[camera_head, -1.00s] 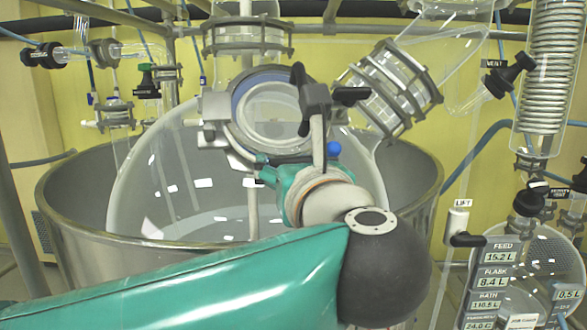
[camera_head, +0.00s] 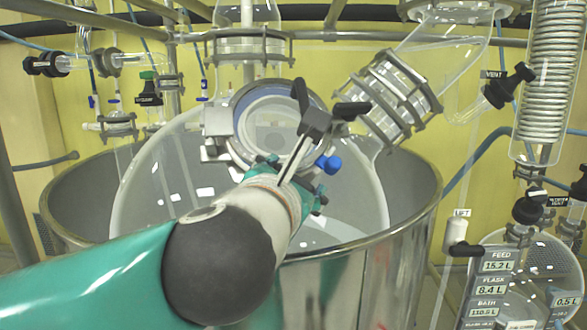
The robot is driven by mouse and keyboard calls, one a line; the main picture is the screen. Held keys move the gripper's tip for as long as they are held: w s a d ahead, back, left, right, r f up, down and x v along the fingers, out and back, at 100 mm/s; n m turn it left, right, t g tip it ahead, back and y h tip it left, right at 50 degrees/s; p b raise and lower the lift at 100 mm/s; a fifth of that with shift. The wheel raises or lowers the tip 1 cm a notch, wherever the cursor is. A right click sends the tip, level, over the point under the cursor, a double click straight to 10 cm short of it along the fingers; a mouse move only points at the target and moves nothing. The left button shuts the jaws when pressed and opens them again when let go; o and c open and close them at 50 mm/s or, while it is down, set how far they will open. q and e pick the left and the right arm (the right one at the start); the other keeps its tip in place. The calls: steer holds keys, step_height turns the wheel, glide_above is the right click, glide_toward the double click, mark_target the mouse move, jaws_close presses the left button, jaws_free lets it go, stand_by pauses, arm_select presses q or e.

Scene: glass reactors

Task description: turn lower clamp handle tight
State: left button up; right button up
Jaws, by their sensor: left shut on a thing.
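The round glass port (camera_head: 275,125) with its blue-lined ring sits at the front of the large glass vessel. A grey clamp block with black handles (camera_head: 316,121) is at the port's right side. My left gripper (camera_head: 294,180) is at the port's lower right edge, mostly hidden by my own wrist. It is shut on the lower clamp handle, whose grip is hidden. A blue knob (camera_head: 328,164) shows just right of the gripper. A slanting metal bar rises from the gripper area towards the clamp block. My right gripper is not in view.
The glass vessel (camera_head: 150,185) stands inside a wide steel bath (camera_head: 405,215). A clamped glass side neck (camera_head: 388,98) leans at the upper right. A display panel (camera_head: 497,267) and coiled condenser (camera_head: 550,85) stand at the right. Glass valves (camera_head: 48,64) hang at the upper left.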

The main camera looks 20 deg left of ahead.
arm_select(q)
steer(key=shift+m+h, duration=0.3)
steer(key=o, duration=1.1)
steer(key=shift+d, duration=0.1)
steer(key=shift+o, duration=0.2)
steer(key=s+d+r, duration=0.1)
steer(key=s, duration=1.1)
steer(key=shift+r, duration=0.15)
steer(key=shift+w, duration=0.1)
